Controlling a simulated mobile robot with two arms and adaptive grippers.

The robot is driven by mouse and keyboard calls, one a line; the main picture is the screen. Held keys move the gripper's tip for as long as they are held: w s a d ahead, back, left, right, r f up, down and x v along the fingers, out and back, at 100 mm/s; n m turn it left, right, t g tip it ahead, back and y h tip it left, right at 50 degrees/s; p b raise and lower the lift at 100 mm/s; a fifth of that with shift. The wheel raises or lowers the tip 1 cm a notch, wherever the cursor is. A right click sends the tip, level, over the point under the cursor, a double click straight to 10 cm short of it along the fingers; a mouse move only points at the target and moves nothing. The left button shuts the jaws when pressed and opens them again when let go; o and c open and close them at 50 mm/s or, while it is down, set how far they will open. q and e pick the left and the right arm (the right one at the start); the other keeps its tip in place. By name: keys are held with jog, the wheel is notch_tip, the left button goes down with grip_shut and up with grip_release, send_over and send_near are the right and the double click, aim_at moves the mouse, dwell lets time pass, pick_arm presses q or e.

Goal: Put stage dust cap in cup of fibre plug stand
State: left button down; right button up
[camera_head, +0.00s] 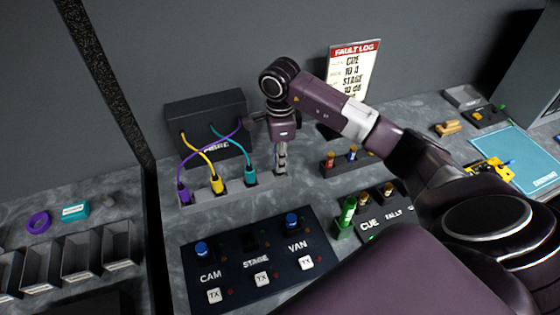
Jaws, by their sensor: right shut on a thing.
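The fibre plug stand (215,203) is a low grey block in front of the FIBRE box. Purple (184,192), yellow (217,184) and teal (250,175) plugs stand upright in it. My right gripper (281,170) points down over the stand's right end, beside the teal plug. It is shut on the stage dust cap, which is mostly hidden between the fingertips. The cup beneath cannot be made out. On the black panel (225,283), blue caps sit at CAM (202,250) and VAN (291,222); the STAGE position shows no blue cap. My left gripper is out of view.
The FIBRE box (207,112) stands behind the stand with cables looping from it. A small rack with coloured pieces (352,154) and a green cylinder (346,212) are to the right. Grey bins (82,257) and a purple ring (38,222) lie left.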

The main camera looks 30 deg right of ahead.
jog(key=shift+f, duration=0.65)
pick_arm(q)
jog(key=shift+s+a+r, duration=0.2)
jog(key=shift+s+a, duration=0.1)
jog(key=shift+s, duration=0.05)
pick_arm(e)
jog(key=shift+f, duration=0.2)
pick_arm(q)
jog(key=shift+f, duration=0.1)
pick_arm(e)
jog(key=shift+f, duration=0.1)
jog(key=o, duration=0.8)
jog(key=shift+o, duration=0.2)
